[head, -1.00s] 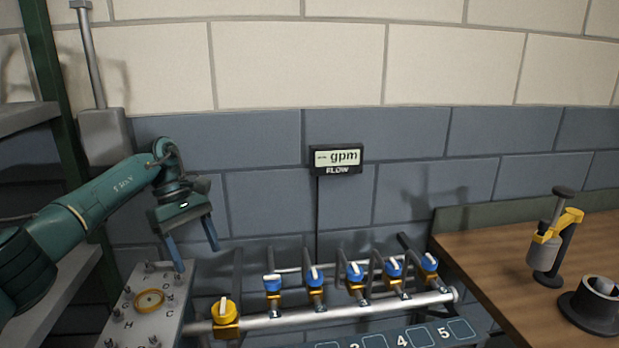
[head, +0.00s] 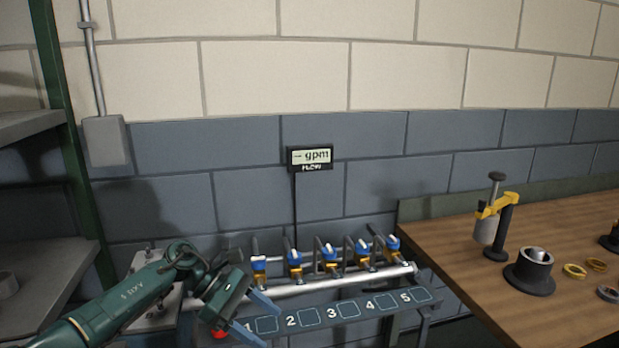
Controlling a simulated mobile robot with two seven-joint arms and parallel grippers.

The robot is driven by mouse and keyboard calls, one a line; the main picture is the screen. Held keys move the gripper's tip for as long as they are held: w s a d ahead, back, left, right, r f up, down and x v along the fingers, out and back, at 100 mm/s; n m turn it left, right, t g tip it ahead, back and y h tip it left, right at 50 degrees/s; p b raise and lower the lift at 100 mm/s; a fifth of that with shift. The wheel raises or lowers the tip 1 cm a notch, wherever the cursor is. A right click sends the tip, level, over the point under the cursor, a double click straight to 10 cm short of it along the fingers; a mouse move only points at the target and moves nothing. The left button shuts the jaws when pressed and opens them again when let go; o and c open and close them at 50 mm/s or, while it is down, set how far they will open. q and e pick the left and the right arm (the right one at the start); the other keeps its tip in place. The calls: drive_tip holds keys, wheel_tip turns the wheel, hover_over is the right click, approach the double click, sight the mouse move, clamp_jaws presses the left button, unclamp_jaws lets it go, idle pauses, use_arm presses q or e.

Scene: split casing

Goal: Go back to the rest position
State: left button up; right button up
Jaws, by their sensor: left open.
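My left gripper (head: 258,318) is open, with its two blue fingers apart and nothing seen between them. It is at the lower left in the head view, in front of the left end of the pipe manifold (head: 310,285), over the numbered panel (head: 330,313) near the 1 mark. Its arm comes in from the lower left corner and hides part of the grey plate (head: 150,318) and the left end of the manifold. My right gripper is not in view.
Several blue-handled valves (head: 330,256) stand on the manifold. A flow display (head: 310,157) is on the wall. At right, a wooden bench (head: 560,225) bears a yellow-and-black press (head: 492,215), a dark flanged part (head: 531,270) and rings (head: 575,271). Grey shelves (head: 45,270) stand at left.

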use_arm(q)
drive_tip(key=s+d+f+n+t+h, duration=0.2)
drive_tip(key=s+d+n+t+h, duration=0.5)
drive_tip(key=d+n, duration=0.6)
drive_tip(key=s+a+f+m+t+y, duration=0.2)
drive_tip(key=s+a+f+m+y, duration=0.5)
drive_tip(key=m, duration=0.8)
drive_tip(key=s+a+f+m+t+y, duration=0.3)
drive_tip(key=s+a+f+m+y, duration=0.4)
drive_tip(key=m, duration=0.8)
drive_tip(key=s+a+f, duration=0.3)
drive_tip(key=s+a, duration=0.1)
drive_tip(key=shift+s+a+f+m+t+y, duration=0.15)
drive_tip(key=shift+a+m+t+y, duration=0.15)
drive_tip(key=shift+m, duration=0.1)
